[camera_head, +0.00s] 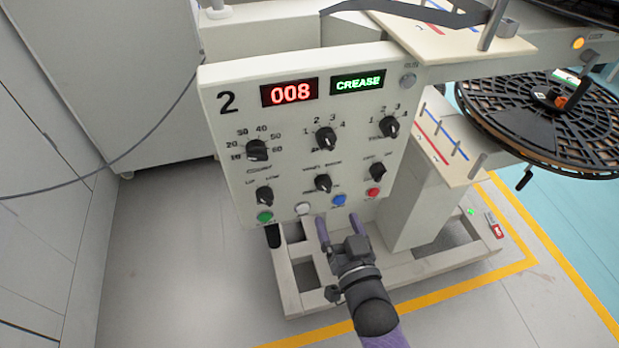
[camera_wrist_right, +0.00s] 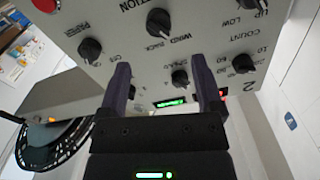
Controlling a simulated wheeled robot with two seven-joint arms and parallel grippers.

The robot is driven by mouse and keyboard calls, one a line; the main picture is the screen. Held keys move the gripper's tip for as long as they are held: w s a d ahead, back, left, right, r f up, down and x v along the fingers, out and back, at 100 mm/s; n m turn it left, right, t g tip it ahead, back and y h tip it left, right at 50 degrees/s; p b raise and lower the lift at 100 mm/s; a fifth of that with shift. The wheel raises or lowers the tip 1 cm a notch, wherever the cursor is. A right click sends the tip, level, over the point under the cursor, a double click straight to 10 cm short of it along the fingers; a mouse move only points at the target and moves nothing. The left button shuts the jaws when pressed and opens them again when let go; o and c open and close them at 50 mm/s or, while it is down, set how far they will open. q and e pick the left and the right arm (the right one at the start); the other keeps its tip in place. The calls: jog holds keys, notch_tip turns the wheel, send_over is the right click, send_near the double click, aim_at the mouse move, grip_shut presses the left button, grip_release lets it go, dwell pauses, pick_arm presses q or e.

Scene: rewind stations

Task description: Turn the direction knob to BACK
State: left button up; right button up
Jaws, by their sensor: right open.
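The direction knob (camera_head: 323,183) is the black knob in the lower middle of the panel (camera_head: 225,165) of station 2. In the right wrist view, turned about upside down, the direction knob (camera_wrist_right: 158,22) has WIND and BACK labels beside it. In the right wrist view the knob shows beyond my right fingertips (camera_wrist_right: 159,63). My left gripper is not in view.
Several other black knobs surround it, including the speed knob (camera_wrist_right: 180,77). Below it are green (camera_head: 265,217), white (camera_head: 303,209), blue (camera_head: 339,200) and red (camera_head: 373,192) buttons. A black reel (camera_head: 545,115) stands at the right.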

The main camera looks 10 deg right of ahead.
aim_at(326, 191)
jog(key=w+b, duration=0.2)
jog(key=w, duration=0.5)
jog(key=shift+w+f, duration=0.1)
jog(key=shift+f, duration=0.1)
jog(key=shift+w+r+b, duration=0.1)
jog(key=shift+w+b, duration=0.2)
jog(key=shift+w, duration=0.25)
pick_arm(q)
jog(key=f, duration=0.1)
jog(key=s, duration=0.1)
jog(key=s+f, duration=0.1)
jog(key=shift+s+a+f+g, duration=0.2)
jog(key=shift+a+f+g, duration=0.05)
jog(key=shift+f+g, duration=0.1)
pick_arm(e)
jog(key=shift+c, duration=0.3)
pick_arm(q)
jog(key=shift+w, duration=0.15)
pick_arm(e)
grip_shut()
